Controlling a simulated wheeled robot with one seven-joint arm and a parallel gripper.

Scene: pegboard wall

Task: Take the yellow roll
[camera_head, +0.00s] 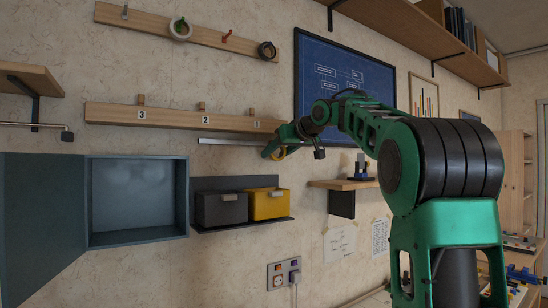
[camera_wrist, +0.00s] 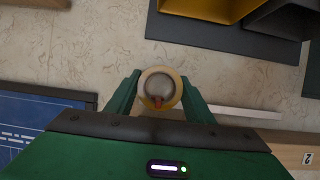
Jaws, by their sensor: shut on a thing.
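The yellow roll (camera_wrist: 161,70) is pinched between the two green fingers of my gripper (camera_wrist: 160,86) in the wrist view. Its ring faces the wrist camera, and a small reddish patch shows at the lower part of its hole; I cannot tell what that is. In the head view, my gripper (camera_head: 273,150) is just below the right end of the lower peg rail (camera_head: 170,118). A small part of the yellow roll (camera_head: 279,155) shows there, and the fingers hide most of it. The roll looks clear of the wall rails.
A thin pale bar (camera_head: 230,142) lies left of my gripper. Grey (camera_head: 221,208) and yellow (camera_head: 268,204) bins sit below. A small shelf (camera_head: 340,184) is at lower right.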

